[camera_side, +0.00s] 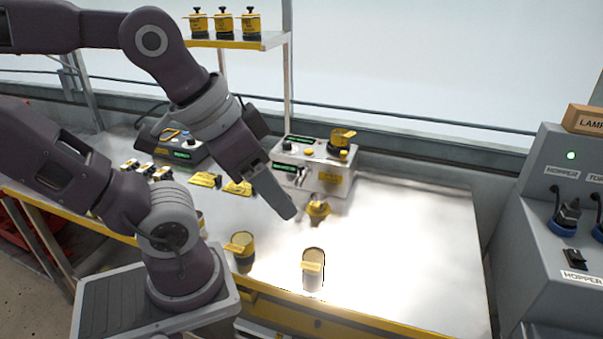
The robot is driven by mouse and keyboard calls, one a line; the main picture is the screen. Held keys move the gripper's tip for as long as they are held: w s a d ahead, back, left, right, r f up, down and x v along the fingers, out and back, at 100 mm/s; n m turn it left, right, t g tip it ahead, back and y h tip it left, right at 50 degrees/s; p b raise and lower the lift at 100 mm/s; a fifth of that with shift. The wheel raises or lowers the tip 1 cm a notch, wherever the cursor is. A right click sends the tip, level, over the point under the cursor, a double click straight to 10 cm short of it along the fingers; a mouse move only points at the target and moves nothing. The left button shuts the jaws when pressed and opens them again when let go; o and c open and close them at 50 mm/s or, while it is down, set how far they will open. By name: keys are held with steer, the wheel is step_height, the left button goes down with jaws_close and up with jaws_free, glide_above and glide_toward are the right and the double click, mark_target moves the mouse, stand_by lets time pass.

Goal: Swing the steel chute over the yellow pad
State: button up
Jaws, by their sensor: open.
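My gripper (285,208) points down and to the right over the middle of the bench; it is open, with nothing seen between its fingers. A silver seeder unit (326,181) with a yellow and black hopper on top stands behind it to the right. A small yellow part (318,210) sits in front of that unit, just right of my gripper in the picture. I cannot clearly make out the steel chute; glare whitens the metal there. Flat yellow pieces (204,180) lie left of my gripper, and I cannot tell whether one is the yellow pad.
Two yellow-labelled cups, one (240,245) left and one (313,268) right, stand near the bench's yellow front edge. A grey control box (575,215) with a green lamp and plugs stands at the right. A shelf (240,42) holds three yellow-black jars. The bench's right side is clear.

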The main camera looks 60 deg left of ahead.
steer(key=shift+c, duration=1)
steer(key=m+g+y, duration=0.6)
steer(key=m+y, duration=1.2)
glide_toward(303, 168)
steer(key=a, duration=0.4)
steer(key=shift+s, duration=0.3)
steer(key=a, duration=0.6)
steer(key=shift+w+a, duration=0.1)
steer(key=shift+a, duration=0.45)
